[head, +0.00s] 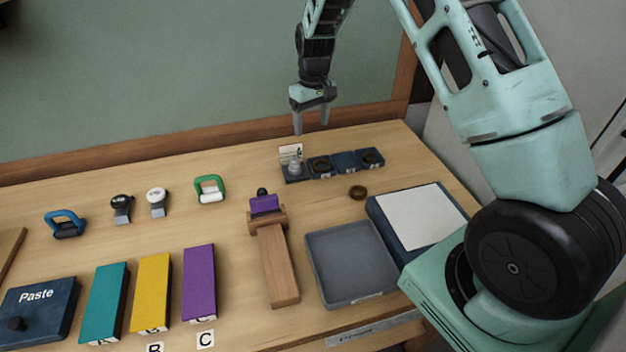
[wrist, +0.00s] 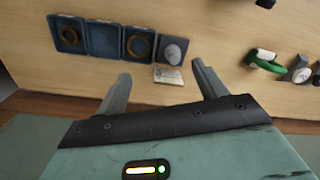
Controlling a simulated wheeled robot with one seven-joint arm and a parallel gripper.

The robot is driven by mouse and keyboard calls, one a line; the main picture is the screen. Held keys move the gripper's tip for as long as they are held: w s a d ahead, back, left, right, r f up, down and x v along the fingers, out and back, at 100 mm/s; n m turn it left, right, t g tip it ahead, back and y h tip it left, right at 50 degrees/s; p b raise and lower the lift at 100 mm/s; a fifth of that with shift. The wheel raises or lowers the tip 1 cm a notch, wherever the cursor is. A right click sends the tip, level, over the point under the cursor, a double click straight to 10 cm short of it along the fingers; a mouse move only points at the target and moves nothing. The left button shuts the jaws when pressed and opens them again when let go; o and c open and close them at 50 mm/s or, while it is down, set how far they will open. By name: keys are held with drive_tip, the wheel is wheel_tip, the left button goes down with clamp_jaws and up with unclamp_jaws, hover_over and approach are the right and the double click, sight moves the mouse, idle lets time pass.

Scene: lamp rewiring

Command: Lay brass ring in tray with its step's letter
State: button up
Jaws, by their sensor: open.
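A loose brass ring (head: 357,192) lies flat on the table in the head view, in front of a row of small dark blue trays. The wrist view shows the same row, with the empty tray (wrist: 103,39) between the two ring trays. Letters on the trays are too small to read. My gripper (head: 311,126) is open and empty above the row's back edge.
A large grey tray (head: 350,265) stands empty at the front. A wooden stand (head: 277,270) with a purple piece is left of it. Teal, yellow and purple blocks (head: 199,282) stand further left. A written card (head: 290,152) stands behind the domed piece.

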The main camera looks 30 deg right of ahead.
drive_tip(key=s+a+r+n, duration=0.1)
drive_tip(key=s+a+r, duration=0.2)
drive_tip(key=s+a, duration=0.35)
drive_tip(key=s+a+r+n+y, duration=0.1)
drive_tip(key=s+a+r, duration=0.35)
drive_tip(key=a, duration=0.35)
drive_tip(key=s+a+r+n, duration=0.1)
drive_tip(key=s+a+r, duration=0.2)
drive_tip(key=s+a, duration=0.4)
drive_tip(key=s+a+n, duration=0.2)
drive_tip(key=s+n, duration=0.1)
drive_tip(key=s, duration=1.6)
drive_tip(key=shift+s+a+r+h, duration=0.35)
drive_tip(key=shift+s+r+h, duration=0.05)
drive_tip(key=shift+r, duration=0.05)
wheel_tip(320, 180, down, 6)
drive_tip(key=b, duration=0.6)
drive_tip(key=shift+w+r, duration=0.1)
